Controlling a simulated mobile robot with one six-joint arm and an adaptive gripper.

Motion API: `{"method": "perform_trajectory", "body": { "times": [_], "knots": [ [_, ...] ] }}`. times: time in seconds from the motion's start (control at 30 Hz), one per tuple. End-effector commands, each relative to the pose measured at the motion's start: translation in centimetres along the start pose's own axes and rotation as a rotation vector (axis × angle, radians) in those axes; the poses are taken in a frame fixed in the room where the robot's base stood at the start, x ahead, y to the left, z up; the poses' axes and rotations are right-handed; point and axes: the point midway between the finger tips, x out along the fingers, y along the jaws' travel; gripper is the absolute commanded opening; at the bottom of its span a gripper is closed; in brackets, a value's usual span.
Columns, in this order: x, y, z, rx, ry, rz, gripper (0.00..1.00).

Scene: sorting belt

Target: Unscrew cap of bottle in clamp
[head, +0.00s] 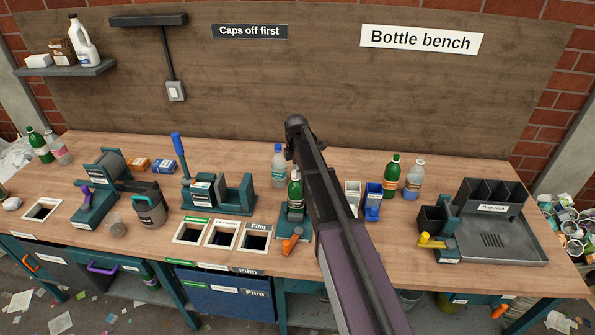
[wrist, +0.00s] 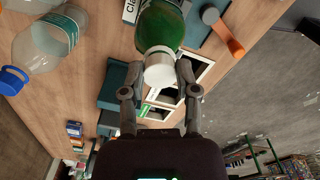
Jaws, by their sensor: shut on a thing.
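A green bottle (head: 295,195) with a pale label stands upright in the teal clamp (head: 292,232), which has an orange handle (head: 291,241). In the wrist view the green bottle (wrist: 160,27) carries a white cap (wrist: 159,70). My gripper (wrist: 158,69) has one finger on each side of this cap and is shut on it. The cap still sits at the bottle's neck, and I cannot tell whether it has turned. In the head view my arm hides the cap and most of the gripper. The clamp's orange handle also shows in the wrist view (wrist: 224,34).
A clear bottle with a blue cap (head: 278,168) stands close behind and left of the clamp. Labelled bench openings (head: 222,234) lie to the left. A green bottle (head: 391,176) and a clear bottle (head: 413,182) stand right, near small bins. A grey drop rack (head: 505,243) sits far right.

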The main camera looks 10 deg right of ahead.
Motion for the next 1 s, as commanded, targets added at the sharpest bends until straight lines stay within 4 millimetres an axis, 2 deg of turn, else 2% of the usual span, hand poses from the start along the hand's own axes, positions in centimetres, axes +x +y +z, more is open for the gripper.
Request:
{"method": "perform_trajectory", "body": {
  "times": [0.57,1.0],
  "knots": [
    [0.01,-0.08,-0.07,-0.077,0.002,-0.001,0.00],
    [-0.01,-0.09,-0.07,-0.383,0.002,-0.001,0.00]
  ]
}}
